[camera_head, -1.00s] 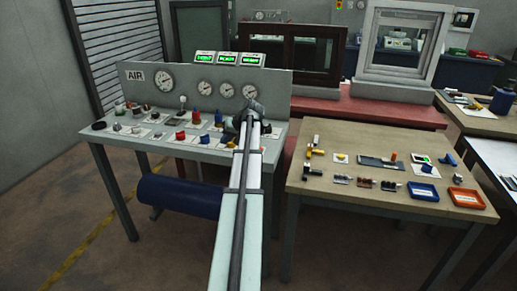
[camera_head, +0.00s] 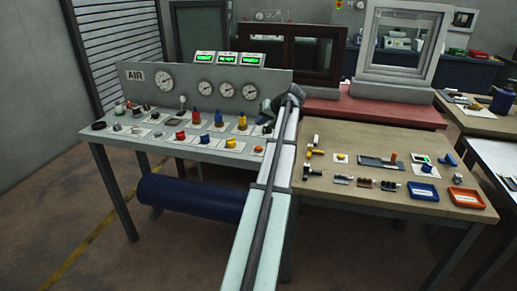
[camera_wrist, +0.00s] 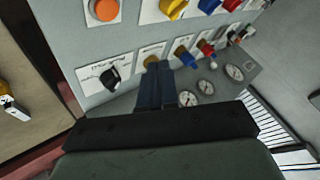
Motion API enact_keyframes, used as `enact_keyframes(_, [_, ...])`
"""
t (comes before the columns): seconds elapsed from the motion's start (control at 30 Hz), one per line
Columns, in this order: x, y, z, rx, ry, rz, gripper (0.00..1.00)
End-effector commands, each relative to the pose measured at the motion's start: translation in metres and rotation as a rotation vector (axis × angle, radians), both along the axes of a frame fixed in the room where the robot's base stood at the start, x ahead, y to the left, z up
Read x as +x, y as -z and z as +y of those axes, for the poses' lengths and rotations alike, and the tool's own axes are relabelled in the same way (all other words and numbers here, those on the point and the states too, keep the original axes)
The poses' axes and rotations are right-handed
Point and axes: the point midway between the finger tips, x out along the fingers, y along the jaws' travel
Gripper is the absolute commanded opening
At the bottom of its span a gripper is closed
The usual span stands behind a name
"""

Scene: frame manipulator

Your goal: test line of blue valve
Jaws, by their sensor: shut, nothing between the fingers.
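The grey air bench (camera_head: 110,127) has coloured controls. A blue upright piece (camera_head: 219,118) stands in its back row between a red one (camera_head: 196,117) and a yellow one (camera_head: 241,122). A blue knob (camera_head: 204,138) sits in the front row between a red and a yellow knob. I cannot tell which blue part is the valve of the task. My gripper (camera_head: 268,108) is over the bench's right end, right of both blue parts. In the wrist view my shut, empty fingers (camera_wrist: 154,68) point toward the brass-yellow piece (camera_wrist: 151,60); the upright blue piece (camera_wrist: 186,57) is just beyond.
An AIR panel with several gauges (camera_head: 163,77) rises behind the controls, with green displays (camera_head: 227,58) on top. A black knob (camera_wrist: 112,74) and orange button (camera_wrist: 104,9) are near my gripper. A wooden table (camera_head: 330,145) with small parts stands to the right.

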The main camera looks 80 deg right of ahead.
Motion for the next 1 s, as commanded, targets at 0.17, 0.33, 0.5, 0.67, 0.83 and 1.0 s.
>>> enact_keyframes(0.17, [0.0, 0.006, 0.0, 0.001, 0.0, 0.0, 0.0])
enact_keyframes(0.33, [0.0, 0.022, 0.001, 0.002, 0.0, 0.001, 0.0])
enact_keyframes(0.5, [0.0, 0.043, 0.001, 0.002, 0.0, 0.001, 0.0])
enact_keyframes(0.67, [0.0, 0.062, 0.001, 0.003, 0.0, 0.0, 0.0])
enact_keyframes(0.83, [0.0, 0.077, 0.0, 0.001, -0.001, 0.0, 0.0])
enact_keyframes(1.0, [0.0, 0.086, 0.0, 0.001, -0.001, 0.0, 0.0])
